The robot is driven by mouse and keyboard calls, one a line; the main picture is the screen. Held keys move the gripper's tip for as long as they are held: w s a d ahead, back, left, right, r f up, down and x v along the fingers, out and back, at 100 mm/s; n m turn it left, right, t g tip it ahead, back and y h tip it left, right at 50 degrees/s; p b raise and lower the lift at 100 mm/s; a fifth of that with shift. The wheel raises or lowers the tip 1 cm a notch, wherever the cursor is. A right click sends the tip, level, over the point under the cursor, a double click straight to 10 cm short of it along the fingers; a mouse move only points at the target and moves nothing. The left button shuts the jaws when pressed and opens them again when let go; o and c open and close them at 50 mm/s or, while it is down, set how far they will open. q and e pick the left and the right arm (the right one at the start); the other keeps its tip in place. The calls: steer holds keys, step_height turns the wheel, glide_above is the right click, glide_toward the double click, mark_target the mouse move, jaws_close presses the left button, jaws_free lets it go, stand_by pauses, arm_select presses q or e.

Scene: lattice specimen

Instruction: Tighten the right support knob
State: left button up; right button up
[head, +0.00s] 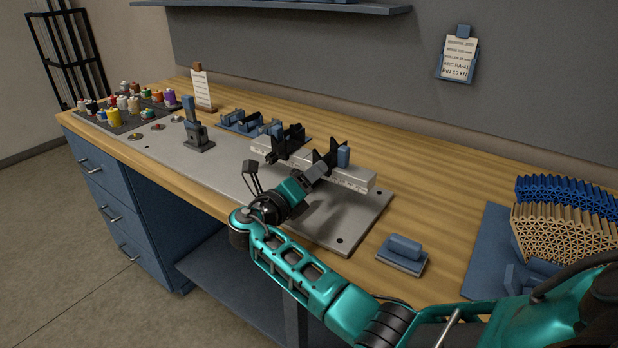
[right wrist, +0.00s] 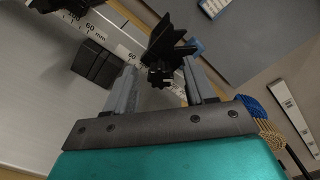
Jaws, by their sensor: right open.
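A pale rail with a millimetre scale (head: 355,179) stands on the grey metal plate (head: 345,225) and carries two black supports. The left support (head: 288,141) and the right support (head: 328,160) sit apart on it. My right gripper (head: 318,170) is at the front of the right support and partly hides it. In the right wrist view, the black lobed right support knob (right wrist: 160,76) shows between the two open fingers of my right gripper (right wrist: 160,68). I cannot tell whether a finger touches it. My left gripper is not in view.
A blue block on a base (head: 403,248) lies right of the plate. Blue and tan lattice pieces (head: 560,235) stand at the far right. A dark upright device (head: 196,130) and several coloured jars (head: 125,103) are at left. A card (head: 457,58) hangs on the wall.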

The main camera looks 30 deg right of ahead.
jaws_close()
stand_by(0.4)
